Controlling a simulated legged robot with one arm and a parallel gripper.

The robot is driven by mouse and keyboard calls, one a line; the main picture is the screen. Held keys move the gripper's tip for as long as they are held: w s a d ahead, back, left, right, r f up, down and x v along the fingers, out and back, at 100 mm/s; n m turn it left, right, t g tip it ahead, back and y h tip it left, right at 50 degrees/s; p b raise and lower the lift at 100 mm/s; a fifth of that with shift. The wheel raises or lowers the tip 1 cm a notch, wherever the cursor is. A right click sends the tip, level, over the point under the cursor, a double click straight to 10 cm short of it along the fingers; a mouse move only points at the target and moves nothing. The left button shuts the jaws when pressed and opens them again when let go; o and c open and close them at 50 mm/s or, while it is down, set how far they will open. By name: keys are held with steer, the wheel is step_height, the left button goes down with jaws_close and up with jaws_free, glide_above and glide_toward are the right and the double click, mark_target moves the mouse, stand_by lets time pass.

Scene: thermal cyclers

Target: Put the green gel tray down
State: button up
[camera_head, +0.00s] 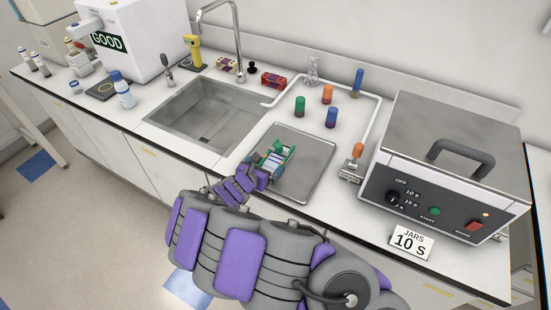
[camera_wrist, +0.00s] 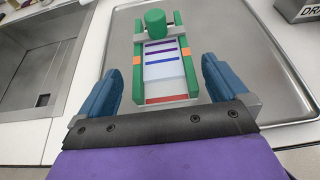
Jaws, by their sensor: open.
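The green gel tray (camera_head: 276,160) lies on a grey metal tray (camera_head: 314,160) on the counter, right of the sink. In the wrist view the gel tray (camera_wrist: 185,60) has green side walls with orange marks, a green knob at its far end, a pale gel with purple and blue bands, and a red strip at the near end. My gripper (camera_head: 258,172) reaches its near end. In the wrist view my gripper's blue fingers (camera_wrist: 162,85) stand apart on either side of the gel tray's near end, with gaps visible between fingers and tray.
A sink (camera_head: 205,112) lies left of the metal tray. Several coloured-capped jars stand behind the metal tray. The tray's right part is bare.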

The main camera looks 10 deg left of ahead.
mark_target(271, 161)
steer(key=b+x, duration=0.1)
steer(key=x, duration=0.4)
steer(key=shift+b, duration=0.3)
steer(key=shift+r, duration=0.1)
steer(key=shift+c, duration=0.3)
steer(key=c, duration=1)
steer(key=shift+c, duration=0.2)
steer(key=shift+r, duration=0.1)
